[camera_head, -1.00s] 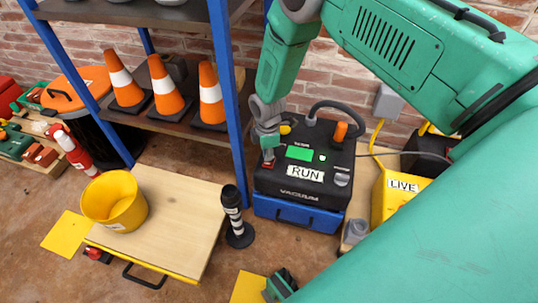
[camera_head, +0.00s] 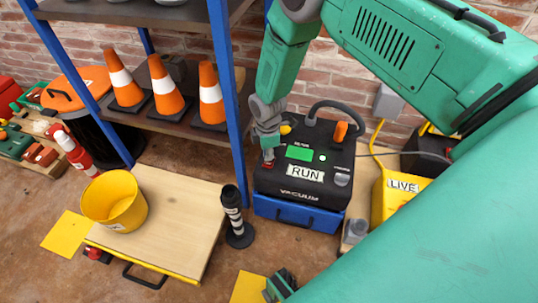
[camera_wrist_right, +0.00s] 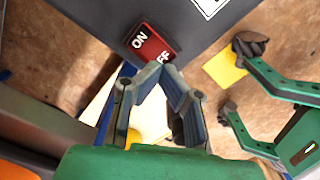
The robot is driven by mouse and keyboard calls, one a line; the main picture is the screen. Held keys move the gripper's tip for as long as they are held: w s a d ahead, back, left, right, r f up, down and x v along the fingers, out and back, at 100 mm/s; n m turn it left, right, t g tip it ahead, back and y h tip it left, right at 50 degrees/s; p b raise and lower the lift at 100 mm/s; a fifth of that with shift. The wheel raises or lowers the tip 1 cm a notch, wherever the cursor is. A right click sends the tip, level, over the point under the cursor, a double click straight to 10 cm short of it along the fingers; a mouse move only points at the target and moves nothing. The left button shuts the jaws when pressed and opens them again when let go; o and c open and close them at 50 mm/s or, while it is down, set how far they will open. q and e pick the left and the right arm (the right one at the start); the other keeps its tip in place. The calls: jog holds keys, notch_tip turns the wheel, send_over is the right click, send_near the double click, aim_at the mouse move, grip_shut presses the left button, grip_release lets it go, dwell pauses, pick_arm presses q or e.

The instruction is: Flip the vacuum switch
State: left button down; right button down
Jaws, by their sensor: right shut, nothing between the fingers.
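The vacuum unit (camera_head: 322,212) is a black box on a blue base, with a RUN label (camera_head: 305,173), a green panel and a small green light. Its red rocker switch (camera_wrist_right: 152,44), marked ON and partly hidden OFF, is on the top near the left edge. My right gripper (camera_wrist_right: 155,70) is shut and empty, with its fingertips at the OFF end of the switch. I cannot tell whether they touch it or which side is pressed. My left gripper (camera_wrist_right: 240,80) is open and empty, low and away from the unit; part of it shows in the head view (camera_head: 279,287).
A blue-framed shelf (camera_head: 232,110) with orange cones stands left of the unit. A black post (camera_head: 235,215) and a wooden platform (camera_head: 185,225) with a yellow bucket (camera_head: 114,201) are front left. A yellow LIVE box (camera_head: 385,200) is on the right.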

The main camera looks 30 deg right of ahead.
aim_at(268, 163)
jog(key=shift+f+b, duration=0.9)
jog(key=shift+f, duration=0.6)
dwell(0.6)
notch_tip(268, 163, up, 7)
jog(key=p, duration=0.6)
dwell(0.3)
dwell(0.3)
